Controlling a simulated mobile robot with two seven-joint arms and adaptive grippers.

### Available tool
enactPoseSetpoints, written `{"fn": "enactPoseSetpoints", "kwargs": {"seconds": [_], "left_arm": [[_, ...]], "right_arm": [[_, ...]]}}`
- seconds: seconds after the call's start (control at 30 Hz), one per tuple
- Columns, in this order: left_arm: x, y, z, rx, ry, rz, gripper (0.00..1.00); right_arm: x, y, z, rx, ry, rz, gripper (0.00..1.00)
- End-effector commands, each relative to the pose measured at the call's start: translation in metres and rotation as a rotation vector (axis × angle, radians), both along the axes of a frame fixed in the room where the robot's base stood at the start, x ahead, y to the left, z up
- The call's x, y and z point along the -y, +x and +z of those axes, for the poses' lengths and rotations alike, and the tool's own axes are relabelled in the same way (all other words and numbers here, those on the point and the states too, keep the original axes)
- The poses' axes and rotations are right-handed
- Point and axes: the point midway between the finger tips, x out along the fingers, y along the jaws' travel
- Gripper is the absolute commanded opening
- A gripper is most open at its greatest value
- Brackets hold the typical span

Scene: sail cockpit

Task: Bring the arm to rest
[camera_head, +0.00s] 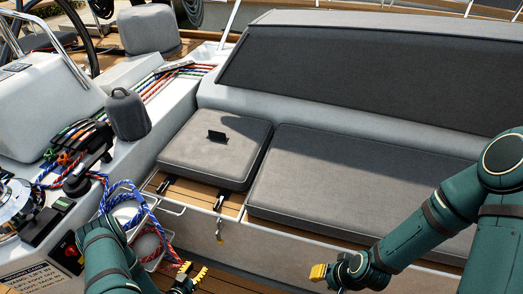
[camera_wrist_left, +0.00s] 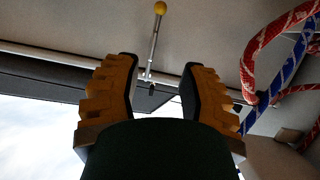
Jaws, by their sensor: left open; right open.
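My left arm (camera_head: 106,256) comes in at the lower left of the head view. Its gripper (camera_head: 190,274) is low, near the bottom edge, beside the rope baskets. In the left wrist view the left gripper (camera_wrist_left: 160,85) is open, with two yellow fingers apart and nothing between them. My right arm (camera_head: 455,210) enters from the right, in front of the long seat cushion. Its gripper (camera_head: 325,272) points left with a yellow tip, and nothing shows in it.
Red and blue ropes (camera_head: 128,205) hang over wire baskets (camera_head: 165,210) close to the left arm. A small grey cushion (camera_head: 213,152) and a long one (camera_head: 345,190) lie on the bench. A winch (camera_head: 16,205) stands at far left. A yellow-tipped lever (camera_wrist_left: 155,40) shows beyond the left fingers.

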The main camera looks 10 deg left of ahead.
Motion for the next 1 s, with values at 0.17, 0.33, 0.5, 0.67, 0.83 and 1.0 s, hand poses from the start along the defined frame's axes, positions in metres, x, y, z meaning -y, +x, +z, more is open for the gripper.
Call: {"fn": "enactPoseSetpoints", "kwargs": {"seconds": [0.17,0.33,0.5,0.67,0.83,1.0], "left_arm": [[0.032,0.061,0.039,-0.239,-0.054,-0.020,0.41],[0.094,0.082,0.092,-0.523,-0.137,-0.029,0.41],[0.166,0.055,0.154,-0.804,-0.211,-0.038,0.41],[0.208,0.014,0.195,-0.995,-0.247,-0.039,0.41],[0.223,-0.008,0.211,-1.077,-0.260,-0.035,0.41],[0.224,-0.010,0.212,-1.086,-0.262,-0.034,0.41]], "right_arm": [[0.000,0.000,0.000,0.000,0.000,0.000,0.34],[0.000,0.000,0.000,0.000,0.000,0.000,0.34],[0.000,0.000,0.000,0.000,0.000,0.000,0.34],[0.000,0.000,0.000,0.000,0.000,0.000,0.34],[0.000,0.000,0.000,0.000,0.000,0.000,0.34],[0.000,0.000,0.000,0.000,0.000,0.000,0.34]]}}
